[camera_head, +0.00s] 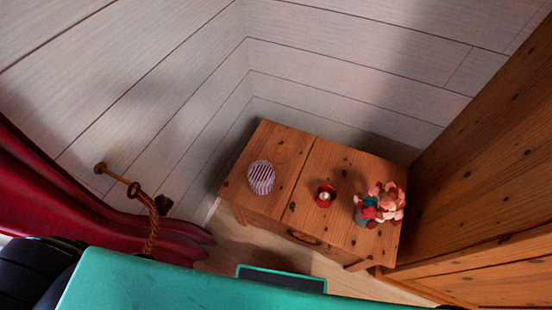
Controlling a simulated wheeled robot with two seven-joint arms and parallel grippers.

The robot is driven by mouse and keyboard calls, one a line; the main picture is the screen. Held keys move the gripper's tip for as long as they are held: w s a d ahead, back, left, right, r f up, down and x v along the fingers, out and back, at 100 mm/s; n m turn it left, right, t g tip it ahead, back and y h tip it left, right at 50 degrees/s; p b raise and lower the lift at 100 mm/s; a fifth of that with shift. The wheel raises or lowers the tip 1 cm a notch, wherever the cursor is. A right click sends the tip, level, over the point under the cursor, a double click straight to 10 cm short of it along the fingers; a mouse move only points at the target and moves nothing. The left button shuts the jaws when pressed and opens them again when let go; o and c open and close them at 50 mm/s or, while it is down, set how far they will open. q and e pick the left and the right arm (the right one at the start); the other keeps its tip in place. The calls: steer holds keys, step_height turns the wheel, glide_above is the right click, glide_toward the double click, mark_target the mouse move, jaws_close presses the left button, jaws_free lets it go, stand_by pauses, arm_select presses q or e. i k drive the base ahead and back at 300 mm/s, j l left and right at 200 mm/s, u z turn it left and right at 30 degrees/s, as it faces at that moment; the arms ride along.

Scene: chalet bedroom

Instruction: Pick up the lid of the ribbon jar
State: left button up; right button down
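A round object with white and dark purple stripes (261,178) stands on the left part of a small wooden table (287,165). It may be the ribbon jar with its lid, seen from above; I cannot make out a separate lid or a seam. Neither of my grippers shows in the head view.
A wooden wardrobe or panel (490,170) rises at the right. A red curtain (90,200) and rope tieback (152,228) hang at the left.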

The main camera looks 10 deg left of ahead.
mark_target(278, 154)
steer(key=k+l+z, duration=0.15)
steer(key=l, duration=0.3)
steer(key=k+l+z, duration=0.2)
steer(key=l, duration=0.2)
steer(key=l+z, duration=0.15)
steer(key=l, duration=0.3)
